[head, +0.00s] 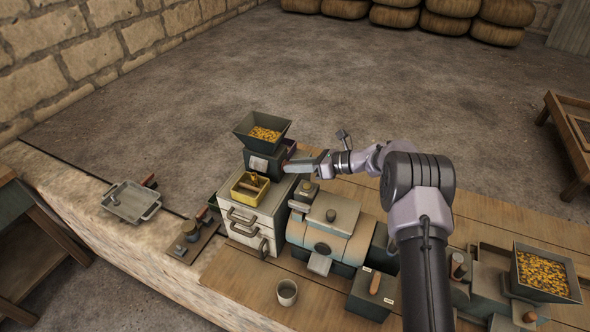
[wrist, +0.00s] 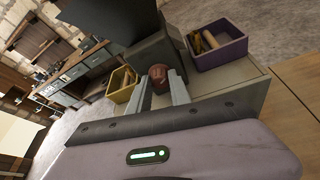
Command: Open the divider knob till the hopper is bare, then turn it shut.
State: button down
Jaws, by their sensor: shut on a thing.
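The divider's dark green hopper (head: 252,142) sits on top of the divider body (head: 262,163) and holds yellow grain (head: 265,133). The reddish-brown divider knob (wrist: 158,73) shows in the wrist view on the divider body's near face. My gripper (head: 293,165) reaches in from the right at the divider. In the wrist view my gripper's two fingers (wrist: 166,90) are shut on the knob, one on each side. The knob is hidden behind the fingers in the head view. The knob's angle is hard to tell.
A yellow bin (wrist: 121,93) and a purple bin (wrist: 222,54) flank the divider, both with pieces inside. The divider stands on a pale drawer cabinet (head: 262,217). A drum machine (head: 322,240), a metal cup (head: 287,293) and another grain-filled hopper (head: 516,268) share the bench.

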jog(key=m+g+b, duration=0.1)
jog(key=m+b, duration=0.1)
jog(key=m+g+y+b, duration=0.1)
jog(key=m+b, duration=0.1)
jog(key=shift+w+d+f+y, duration=0.1)
jog(key=shift+w+f+y, duration=0.1)
jog(key=shift+y, duration=0.1)
jog(key=shift+r+b, duration=0.1)
jog(key=shift+b, duration=0.25)
jog(key=c, duration=1.2)
grip_release()
jog(key=shift+d, duration=0.1)
jog(key=p+v, duration=0.1)
jog(key=v, duration=1.6)
jog(key=shift+w+d, duration=0.15)
